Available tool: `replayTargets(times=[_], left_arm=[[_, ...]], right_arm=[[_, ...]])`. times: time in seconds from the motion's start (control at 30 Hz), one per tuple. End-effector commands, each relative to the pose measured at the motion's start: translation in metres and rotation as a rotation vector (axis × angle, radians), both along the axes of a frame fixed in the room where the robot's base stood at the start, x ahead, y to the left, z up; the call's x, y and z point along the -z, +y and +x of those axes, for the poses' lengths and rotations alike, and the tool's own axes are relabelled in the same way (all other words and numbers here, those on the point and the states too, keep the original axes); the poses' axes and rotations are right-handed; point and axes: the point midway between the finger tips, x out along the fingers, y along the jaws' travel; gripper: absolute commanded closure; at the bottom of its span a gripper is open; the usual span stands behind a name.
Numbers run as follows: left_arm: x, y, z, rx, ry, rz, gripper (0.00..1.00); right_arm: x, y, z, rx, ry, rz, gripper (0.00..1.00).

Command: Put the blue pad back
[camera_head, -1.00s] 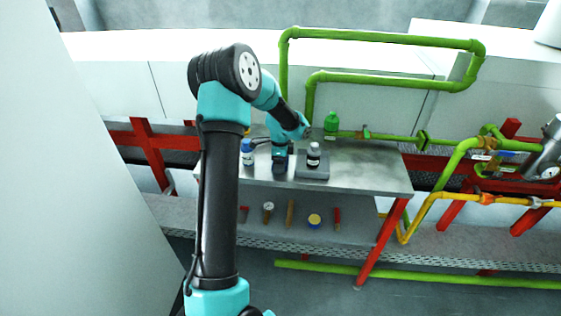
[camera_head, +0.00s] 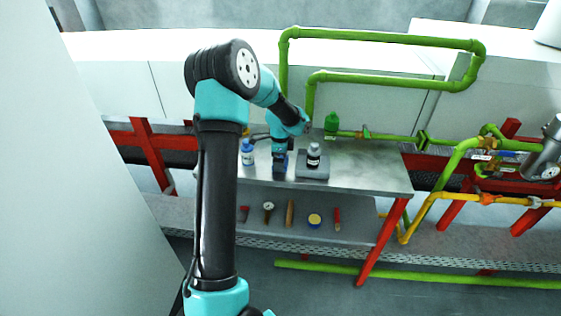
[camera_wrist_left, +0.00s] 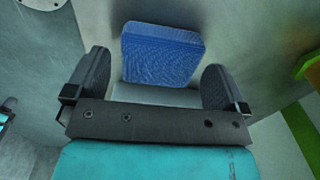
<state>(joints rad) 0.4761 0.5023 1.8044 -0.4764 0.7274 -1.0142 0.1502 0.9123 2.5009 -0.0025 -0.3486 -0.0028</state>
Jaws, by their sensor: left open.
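The blue pad (camera_wrist_left: 162,52) is a square, mesh-textured block in the left wrist view. It lies just beyond and between the fingers of my left gripper (camera_wrist_left: 155,80), with a narrow gap visible on the left side. The gripper is open, and I cannot tell whether either finger touches the pad. In the head view my left gripper (camera_head: 280,168) points down over the steel table (camera_head: 365,175), left of the grey block. The pad is hard to tell from the gripper there. My right gripper is not in view.
A grey bottle (camera_head: 313,155) stands on a dark grey block (camera_head: 312,172). A blue-capped bottle (camera_head: 248,155) is left of the gripper, and a green bottle (camera_head: 331,122) is behind. Several tools lie on the lower shelf (camera_head: 355,234). Green pipes (camera_head: 385,38) rise behind.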

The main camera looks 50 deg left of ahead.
Motion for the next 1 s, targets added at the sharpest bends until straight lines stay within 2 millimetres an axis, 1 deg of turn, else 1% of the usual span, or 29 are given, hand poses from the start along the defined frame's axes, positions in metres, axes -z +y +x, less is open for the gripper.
replayTargets(times=[0.03,0.3,0.5,0.6,0.7,1.0], left_arm=[[-0.009,0.000,0.001,0.000,-0.003,0.003,0.00],[-0.060,0.000,0.001,0.000,-0.004,0.002,0.00],[-0.091,0.000,0.001,0.000,-0.004,0.002,0.00],[-0.099,0.000,0.000,0.000,-0.001,0.001,0.00],[-0.103,0.000,0.000,0.000,0.000,0.000,0.00],[-0.104,0.000,0.000,0.000,0.000,0.000,0.00]], right_arm=[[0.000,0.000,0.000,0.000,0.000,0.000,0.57],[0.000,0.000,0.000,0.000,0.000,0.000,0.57],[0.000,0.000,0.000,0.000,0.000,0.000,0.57],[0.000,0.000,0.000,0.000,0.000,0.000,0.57],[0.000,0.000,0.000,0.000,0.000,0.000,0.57],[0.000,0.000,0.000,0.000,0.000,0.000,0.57]])
